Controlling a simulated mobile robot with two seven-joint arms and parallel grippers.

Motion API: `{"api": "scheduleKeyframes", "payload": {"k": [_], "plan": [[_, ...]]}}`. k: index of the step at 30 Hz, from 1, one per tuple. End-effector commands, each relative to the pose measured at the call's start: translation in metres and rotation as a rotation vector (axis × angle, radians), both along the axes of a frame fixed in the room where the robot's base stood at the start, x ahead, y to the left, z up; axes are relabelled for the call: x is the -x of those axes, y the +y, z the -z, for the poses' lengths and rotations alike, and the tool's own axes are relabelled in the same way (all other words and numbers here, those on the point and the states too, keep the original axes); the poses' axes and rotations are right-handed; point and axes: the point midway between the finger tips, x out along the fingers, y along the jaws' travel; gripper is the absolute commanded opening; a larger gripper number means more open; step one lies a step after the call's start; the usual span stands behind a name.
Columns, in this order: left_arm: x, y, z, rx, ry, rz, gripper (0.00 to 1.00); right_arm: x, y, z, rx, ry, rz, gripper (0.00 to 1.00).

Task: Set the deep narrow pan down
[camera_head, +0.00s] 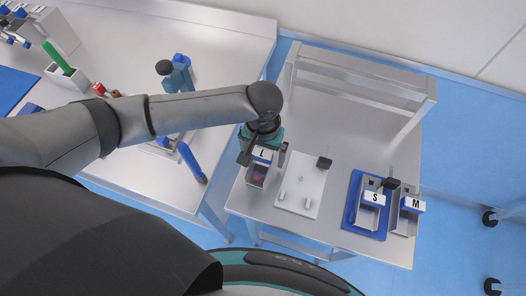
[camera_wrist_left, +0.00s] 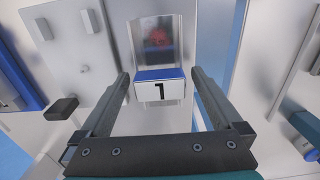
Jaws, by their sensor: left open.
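The deep narrow pan (camera_head: 257,183) is a metal pan with a blue-and-white tab marked L. It stands on the left part of the small metal table, with something red inside. In the left wrist view the pan (camera_wrist_left: 158,62) lies ahead, its tab (camera_wrist_left: 160,88) facing me. My left gripper (camera_head: 263,161) is open over the tab end of the pan. In the left wrist view its fingers (camera_wrist_left: 160,73) are spread on either side of the tab, with visible gaps. My right gripper is not in view.
Farther right are a blue tray (camera_head: 353,205), the S pan (camera_head: 370,215) and the M pan (camera_head: 405,222). A larger bench (camera_head: 225,50) stands left.

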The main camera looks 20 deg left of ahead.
Motion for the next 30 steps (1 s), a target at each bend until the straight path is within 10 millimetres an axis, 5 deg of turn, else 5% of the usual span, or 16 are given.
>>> {"api": "scheduleKeyframes", "payload": {"k": [7,21,30], "plan": [[0.0,0.0,-0.021,0.001,-0.002,0.0,1.0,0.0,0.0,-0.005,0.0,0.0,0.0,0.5],[-0.001,0.0,-0.127,0.002,-0.003,0.001,1.0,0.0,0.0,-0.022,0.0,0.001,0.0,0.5],[0.0,0.0,-0.152,0.0,-0.001,0.001,1.0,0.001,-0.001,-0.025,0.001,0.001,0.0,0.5]]}}
